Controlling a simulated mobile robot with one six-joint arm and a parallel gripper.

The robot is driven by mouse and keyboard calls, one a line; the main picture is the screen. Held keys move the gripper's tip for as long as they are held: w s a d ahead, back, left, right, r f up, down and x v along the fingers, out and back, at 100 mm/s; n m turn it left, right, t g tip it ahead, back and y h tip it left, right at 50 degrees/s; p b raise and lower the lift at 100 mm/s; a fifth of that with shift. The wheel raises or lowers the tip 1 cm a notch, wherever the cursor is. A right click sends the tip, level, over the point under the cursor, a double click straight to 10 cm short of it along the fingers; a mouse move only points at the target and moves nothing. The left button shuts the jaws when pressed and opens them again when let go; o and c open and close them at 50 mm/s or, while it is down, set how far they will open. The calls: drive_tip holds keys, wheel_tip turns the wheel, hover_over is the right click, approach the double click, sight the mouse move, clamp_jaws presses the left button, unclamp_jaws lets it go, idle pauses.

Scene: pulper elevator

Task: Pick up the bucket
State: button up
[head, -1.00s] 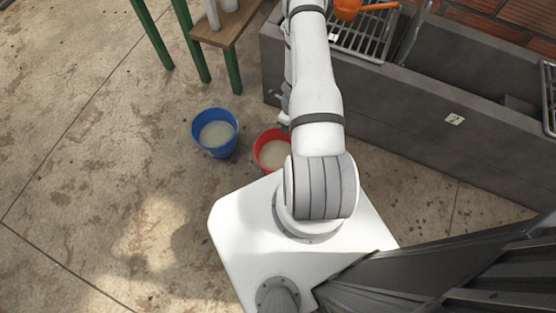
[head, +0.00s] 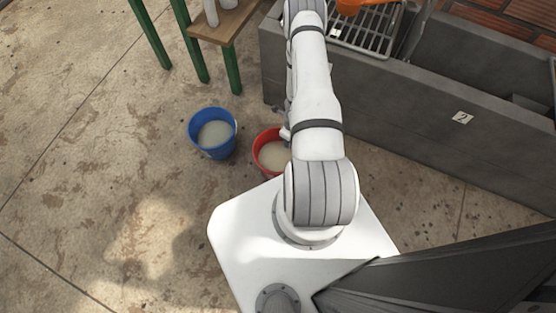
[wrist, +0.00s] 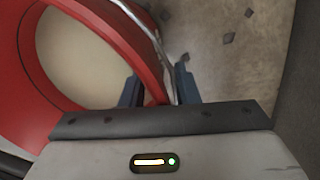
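A red bucket (head: 269,154) with pale contents stands on the floor beside my base, partly hidden by my arm in the head view. In the wrist view the red bucket (wrist: 152,78) fills the left side, its rim and metal handle close to me. My gripper (wrist: 158,88) is open, with its two dark fingers apart on either side of the bucket's wall and handle. A gap shows beside the wall, and I see no firm grip. In the head view my arm mostly hides the gripper. A blue bucket (head: 213,140) with pale contents stands to the left of the red one.
A grey concrete trough (head: 400,120) with a metal grate (head: 365,35) and an orange object (head: 352,6) lies behind and right. A wooden bench (head: 226,30) with green legs stands at the back. The floor on the left is clear.

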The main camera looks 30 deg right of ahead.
drive_tip(key=shift+c, duration=0.2)
clamp_jaws()
drive_tip(key=shift+a+r, duration=0.1)
idle(1.0)
